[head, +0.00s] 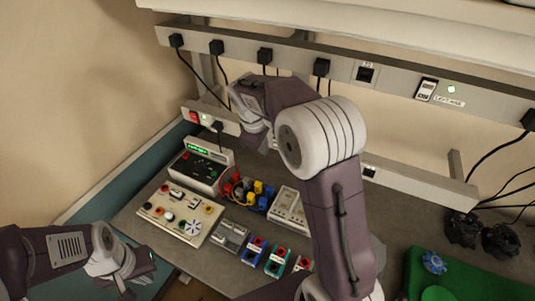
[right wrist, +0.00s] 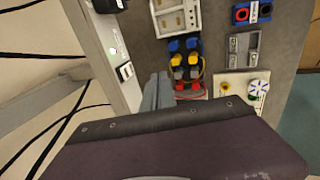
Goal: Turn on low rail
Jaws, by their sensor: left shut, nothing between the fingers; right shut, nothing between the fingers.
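The low rail (head: 415,184) is a grey strip along the wall just above the bench. Near its left end are a red rocker switch (head: 194,116) and a black plug (head: 217,127). My right arm hides the rail's middle. My right gripper (right wrist: 157,90) is shut and empty in the right wrist view, beside a grey rail (right wrist: 100,40). That rail carries a small pale light (right wrist: 113,50) and a black and white switch (right wrist: 125,71); I cannot tell which rail it is. The head view hides the right fingertips. My left gripper (head: 143,270) is shut and empty at lower left.
A meter (head: 202,165), control panel (head: 180,213) and colored connectors (head: 250,193) crowd the bench. A green mat (head: 470,283) lies at right.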

